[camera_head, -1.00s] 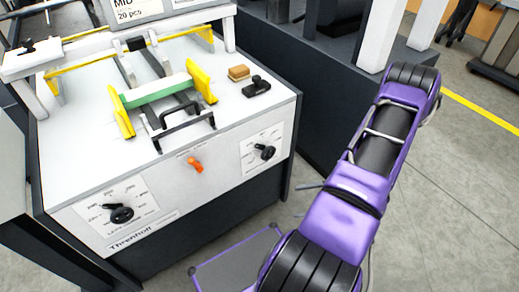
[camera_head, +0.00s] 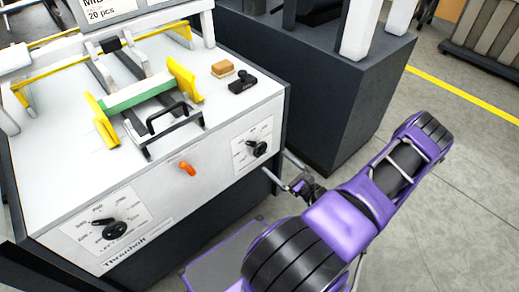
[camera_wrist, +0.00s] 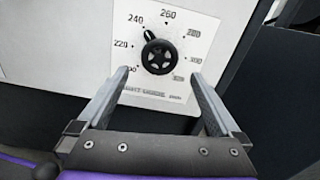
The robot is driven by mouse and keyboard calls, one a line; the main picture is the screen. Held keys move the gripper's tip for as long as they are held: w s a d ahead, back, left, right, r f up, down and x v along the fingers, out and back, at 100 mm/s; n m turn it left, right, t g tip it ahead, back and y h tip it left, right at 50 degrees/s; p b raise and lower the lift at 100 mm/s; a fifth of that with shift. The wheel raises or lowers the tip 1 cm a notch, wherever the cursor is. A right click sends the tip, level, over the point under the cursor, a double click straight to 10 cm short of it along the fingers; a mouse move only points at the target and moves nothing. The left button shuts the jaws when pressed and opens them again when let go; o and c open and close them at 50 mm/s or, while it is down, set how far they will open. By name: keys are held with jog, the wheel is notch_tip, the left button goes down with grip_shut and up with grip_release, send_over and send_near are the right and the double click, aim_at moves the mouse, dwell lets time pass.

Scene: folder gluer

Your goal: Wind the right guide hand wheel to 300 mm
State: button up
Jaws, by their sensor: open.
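The right guide hand wheel (camera_head: 257,148) is a black wheel on a white dial plate (camera_wrist: 184,92) on the machine's front panel. In the wrist view the wheel (camera_wrist: 161,60) lies ahead, roughly centred between my fingertips. The dial is marked from 200 to 320, with 300 on its right side. A black knob on the wheel sits at the upper left, between 240 and 260 and nearer 240. My gripper (camera_wrist: 160,76) is open and empty, its fingers pointing at the plate. The gap left to the wheel cannot be judged.
A black handle (camera_head: 172,116), a tan block (camera_head: 222,68) and a black clamp-like part (camera_head: 242,82) are on top. A dark machine base (camera_head: 335,100) stands at the right.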

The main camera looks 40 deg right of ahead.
aim_at(261, 150)
jog(key=w, duration=0.9)
jog(key=shift+w+a+b, duration=0.35)
jog(key=shift+a, duration=0.05)
jog(key=shift+c, duration=0.3)
jog(key=c, duration=1.1)
